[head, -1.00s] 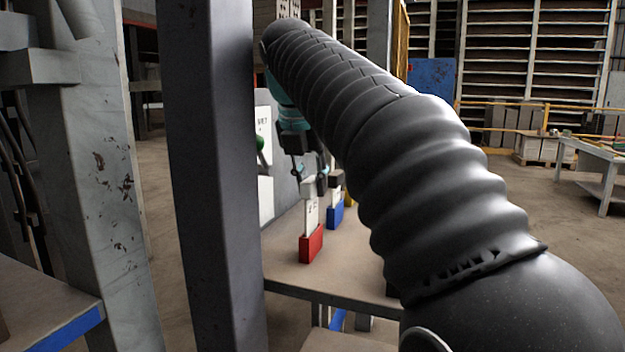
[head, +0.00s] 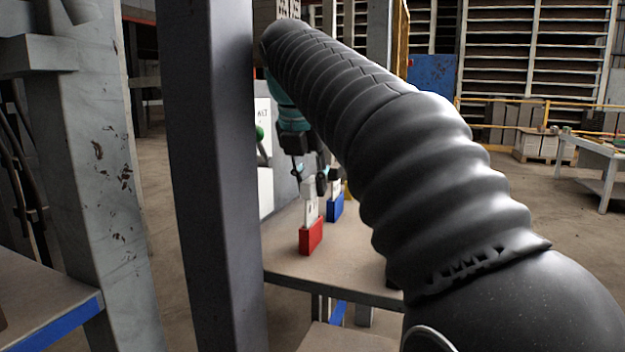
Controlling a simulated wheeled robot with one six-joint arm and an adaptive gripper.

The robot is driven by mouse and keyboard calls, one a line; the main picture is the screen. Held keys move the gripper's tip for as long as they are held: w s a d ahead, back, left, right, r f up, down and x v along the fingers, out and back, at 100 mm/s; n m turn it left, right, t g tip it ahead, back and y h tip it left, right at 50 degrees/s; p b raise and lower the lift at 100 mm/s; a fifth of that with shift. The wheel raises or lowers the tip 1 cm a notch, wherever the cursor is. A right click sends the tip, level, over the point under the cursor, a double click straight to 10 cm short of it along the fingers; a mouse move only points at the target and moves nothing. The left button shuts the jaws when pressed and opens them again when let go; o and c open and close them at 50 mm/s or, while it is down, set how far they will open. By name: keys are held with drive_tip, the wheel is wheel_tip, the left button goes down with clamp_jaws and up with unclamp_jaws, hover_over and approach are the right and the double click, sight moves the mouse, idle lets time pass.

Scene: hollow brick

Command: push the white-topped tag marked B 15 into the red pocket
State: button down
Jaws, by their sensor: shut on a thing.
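The white-topped tag (head: 311,208) stands upright above the red pocket (head: 311,238), its lower end inside the pocket's mouth. Its marking is too small to read. My gripper (head: 309,180) is above the red pocket, with its dark fingers shut on the tag's white top. The tag's exact depth in the pocket is hidden by the pocket's front.
A blue pocket (head: 335,210) holding a dark-topped tag (head: 335,174) stands close behind and to the right. Both pockets are on a table (head: 288,262). A grey post (head: 212,180) is at the left. Bare tabletop lies in front.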

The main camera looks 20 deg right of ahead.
drive_tip(key=shift+f, duration=0.35)
drive_tip(key=c, duration=0.9)
unclamp_jaws()
drive_tip(key=shift+c, duration=0.2)
drive_tip(key=shift+v, duration=3.75)
drive_tip(key=shift+s+d, duration=0.1)
